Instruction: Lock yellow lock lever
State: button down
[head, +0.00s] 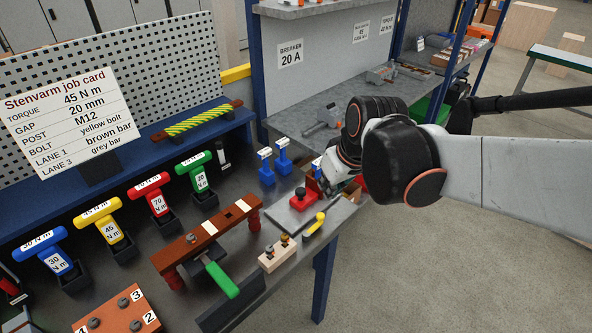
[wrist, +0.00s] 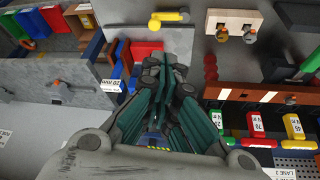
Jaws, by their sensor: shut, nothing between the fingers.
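The yellow lock lever (head: 316,225) lies at the front edge of a grey plate (head: 291,219) on the bench. In the wrist view the yellow lever (wrist: 170,17) shows near the top, its rounded end at the left and its arm pointing right. My gripper (head: 329,184) is shut and empty. It is above the far right part of the plate, beside a red block with a knob (head: 303,198), and apart from the lever. In the wrist view my gripper (wrist: 163,85) covers the middle and hides part of the plate.
A wooden block with two bolts (head: 278,254) stands left of the lever. A brown bar on red posts (head: 209,238) and a green handle (head: 221,280) are farther left. Blue blocks (head: 267,170) stand behind the plate. Coloured T-handles (head: 155,200) line the back. Open floor is at the right.

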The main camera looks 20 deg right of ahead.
jog(key=n+g, duration=0.1)
send_over(313, 226)
jog(key=d, duration=0.2)
notch_tip(313, 226, down, 4)
jog(key=shift+w+d+y, duration=0.2)
jog(key=shift+w+y, duration=0.1)
jog(key=shift+f, duration=0.1)
jog(key=b+x, duration=0.3)
jog(key=x, duration=0.7)
jog(key=shift+b, duration=0.3)
